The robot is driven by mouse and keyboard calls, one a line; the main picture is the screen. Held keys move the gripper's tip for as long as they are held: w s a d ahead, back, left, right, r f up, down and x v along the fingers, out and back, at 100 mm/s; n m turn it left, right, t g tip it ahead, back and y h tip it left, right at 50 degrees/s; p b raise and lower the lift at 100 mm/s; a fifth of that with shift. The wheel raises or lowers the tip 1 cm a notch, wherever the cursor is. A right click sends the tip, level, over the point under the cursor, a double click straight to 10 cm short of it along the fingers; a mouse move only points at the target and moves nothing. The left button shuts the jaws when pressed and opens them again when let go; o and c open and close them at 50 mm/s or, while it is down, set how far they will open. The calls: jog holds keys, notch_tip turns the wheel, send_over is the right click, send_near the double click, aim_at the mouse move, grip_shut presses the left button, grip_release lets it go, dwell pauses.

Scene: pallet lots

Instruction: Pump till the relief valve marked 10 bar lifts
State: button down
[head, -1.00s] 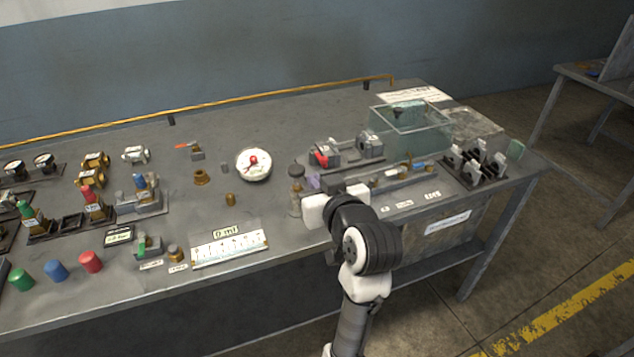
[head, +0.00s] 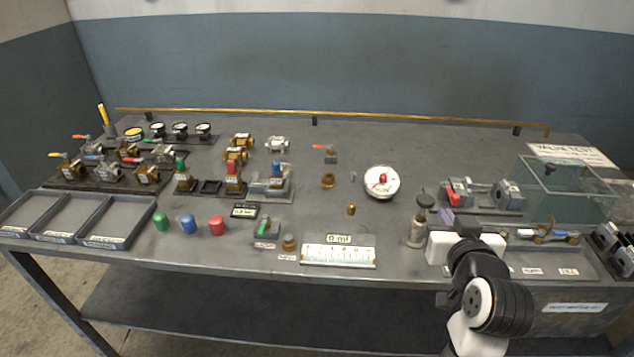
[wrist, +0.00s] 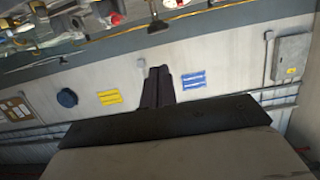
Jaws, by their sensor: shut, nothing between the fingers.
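Three valves with green (head: 180,170), red (head: 233,176) and blue (head: 276,178) caps stand left of centre on the bench in the head view. Their markings are too small to read, so I cannot tell which says 10 bar. A grey cylinder with a dark knob (head: 417,230), possibly the pump, stands just left of my gripper (head: 468,227). My gripper is over the front right of the bench, its fingers mostly hidden by the hand. The wrist view shows its fingers (wrist: 157,85) shut and empty.
Grey trays (head: 75,217) are at the front left, with several valves behind them. Loose green, blue and red caps (head: 217,225) stand near the front edge. A scale strip (head: 338,256) lies at front centre. A clear box (head: 565,190) stands at the right.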

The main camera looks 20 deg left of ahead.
jog(key=shift+a+r+b, duration=0.15)
jog(key=shift+r+b, duration=0.7)
jog(key=shift+b, duration=0.25)
jog(key=shift+a+r+b, duration=0.15)
jog(key=shift+r+b, duration=0.65)
jog(key=shift+b, duration=0.25)
jog(key=shift+s, duration=0.1)
jog(key=p, duration=0.2)
send_over(425, 202)
notch_tip(425, 202, down, 2)
jog(key=shift+s+d+f, duration=0.1)
jog(key=shift+s+f, duration=0.05)
jog(key=shift+f, duration=0.6)
jog(key=shift+s+d+f, duration=0.1)
jog(key=shift+s+f, duration=0.1)
jog(key=shift+f, duration=0.55)
jog(key=shift+s+d+f, duration=0.1)
jog(key=shift+s+f, duration=0.05)
jog(key=shift+f, duration=0.6)
